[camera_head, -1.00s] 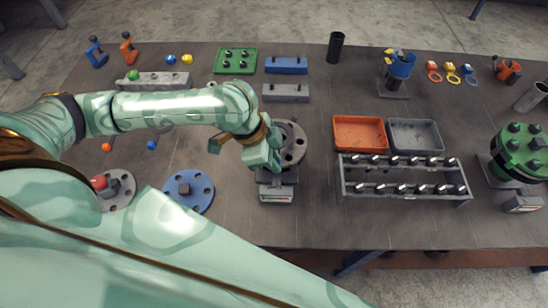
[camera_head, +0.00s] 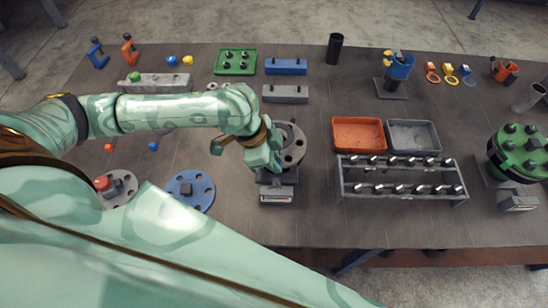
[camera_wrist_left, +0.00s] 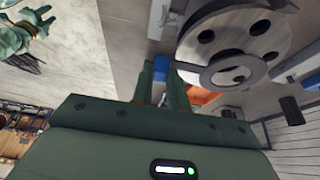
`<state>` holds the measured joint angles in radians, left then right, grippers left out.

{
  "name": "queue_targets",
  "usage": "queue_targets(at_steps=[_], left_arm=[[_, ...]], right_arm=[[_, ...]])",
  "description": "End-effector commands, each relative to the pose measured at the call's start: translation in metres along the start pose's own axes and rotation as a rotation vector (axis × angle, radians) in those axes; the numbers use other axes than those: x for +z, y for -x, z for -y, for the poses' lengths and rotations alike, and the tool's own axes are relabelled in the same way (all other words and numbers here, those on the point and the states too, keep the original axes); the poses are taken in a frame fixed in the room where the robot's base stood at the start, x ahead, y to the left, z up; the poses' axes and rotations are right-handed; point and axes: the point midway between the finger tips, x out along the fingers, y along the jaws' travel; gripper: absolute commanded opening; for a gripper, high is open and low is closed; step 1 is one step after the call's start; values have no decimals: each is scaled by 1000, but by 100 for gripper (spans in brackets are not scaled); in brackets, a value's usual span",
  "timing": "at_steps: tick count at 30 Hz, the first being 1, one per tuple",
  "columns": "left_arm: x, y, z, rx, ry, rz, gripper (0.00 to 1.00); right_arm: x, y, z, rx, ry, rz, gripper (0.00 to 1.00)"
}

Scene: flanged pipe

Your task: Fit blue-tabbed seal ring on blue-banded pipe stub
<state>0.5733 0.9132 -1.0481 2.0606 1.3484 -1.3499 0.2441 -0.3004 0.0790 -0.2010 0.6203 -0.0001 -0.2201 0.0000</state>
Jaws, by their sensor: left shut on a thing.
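My left gripper (camera_head: 276,166) is over the grey flanged pipe piece (camera_head: 296,148). In the left wrist view its fingers (camera_wrist_left: 163,88) are shut on a blue tab (camera_wrist_left: 161,66). A thin grey ring (camera_wrist_left: 210,80) shows beside the tab, in front of the grey flange (camera_wrist_left: 202,50); it looks like the blue-tabbed seal ring. I cannot tell whether the ring touches the stub. In the head view the gripper hides the ring. A pale-green part, perhaps my right gripper, shows unclearly at the wrist view's upper left.
An orange tray (camera_head: 358,134) and a grey tray (camera_head: 413,136) stand right of the flange, behind a bolt rack (camera_head: 400,187). A blue flange disc (camera_head: 200,193) lies to the left. Several coloured rings lie at the back right.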

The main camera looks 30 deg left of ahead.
Motion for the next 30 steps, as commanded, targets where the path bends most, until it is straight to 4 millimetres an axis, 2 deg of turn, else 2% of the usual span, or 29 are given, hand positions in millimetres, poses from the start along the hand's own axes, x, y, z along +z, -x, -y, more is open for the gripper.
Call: queue_targets(at_steps=[9, 19, 30], left_arm=[[0, -1, 0, 1, 0, -1, 0], [6, -14, 0, 3, -4, -9, 0], [6, -14, 0, 2, -5, -9, 0]], right_arm=[[0, 0, 0, 0, -1, 0, 36], [1, -2, 0, 0, -2, 1, 36], [1, -2, 0, 1, -2, 1, 36]])
